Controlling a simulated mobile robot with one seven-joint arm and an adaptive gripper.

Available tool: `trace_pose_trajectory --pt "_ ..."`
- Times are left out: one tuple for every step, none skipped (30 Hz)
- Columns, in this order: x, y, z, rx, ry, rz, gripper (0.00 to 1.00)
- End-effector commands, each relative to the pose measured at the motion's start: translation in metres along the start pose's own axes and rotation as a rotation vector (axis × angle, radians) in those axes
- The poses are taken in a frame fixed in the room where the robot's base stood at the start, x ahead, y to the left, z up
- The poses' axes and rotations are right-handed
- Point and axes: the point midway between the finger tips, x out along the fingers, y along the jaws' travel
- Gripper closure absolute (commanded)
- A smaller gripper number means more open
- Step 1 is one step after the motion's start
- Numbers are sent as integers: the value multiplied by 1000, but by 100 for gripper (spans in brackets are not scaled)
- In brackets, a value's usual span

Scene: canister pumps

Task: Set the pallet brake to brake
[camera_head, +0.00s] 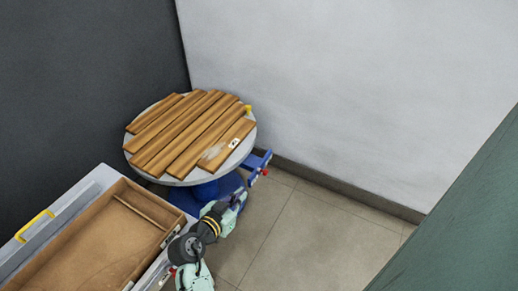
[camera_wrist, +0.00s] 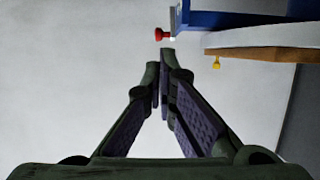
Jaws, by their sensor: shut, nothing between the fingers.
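A round grey pallet table (camera_head: 130,147) topped with wooden slats (camera_head: 190,130) stands on a blue base (camera_head: 205,190) in the corner. A blue bracket (camera_head: 257,160) with a red knob (camera_head: 264,172) sticks out low on its right side. The bracket (camera_wrist: 235,18) and red knob (camera_wrist: 160,34) also show at the top of the wrist view. I cannot tell for sure which part is the brake or its setting. My gripper (camera_head: 242,194) is shut and empty, just below the bracket in the head view. In the wrist view its fingertips (camera_wrist: 166,58) point toward the red knob, apparently without touching it.
A small yellow knob (camera_head: 248,109) is at the table's rim. Walls close in behind. A green panel (camera_head: 465,225) is at right. Tiled floor (camera_head: 300,235) between is clear.

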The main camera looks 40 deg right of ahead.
Motion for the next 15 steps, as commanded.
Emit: trace_pose_trajectory --pt "8 1 -2 0 0 3 100" --pt "13 1 -2 1 0 3 100" --pt "21 1 -2 0 1 4 100" --pt "27 1 -3 0 1 4 100" --pt "34 1 -3 0 0 4 100" --pt "43 1 -3 1 1 3 100" --pt "50 1 -3 0 0 4 100" --pt "56 1 -3 0 1 4 100" --pt "65 1 -3 1 0 3 100" --pt "71 1 -3 0 0 3 100" --pt "78 1 -3 0 1 3 100" --pt "86 1 -3 0 1 3 100" --pt "91 1 -3 0 0 3 100" --pt "96 1 -3 1 1 2 100" --pt "103 1 -3 0 0 2 100"
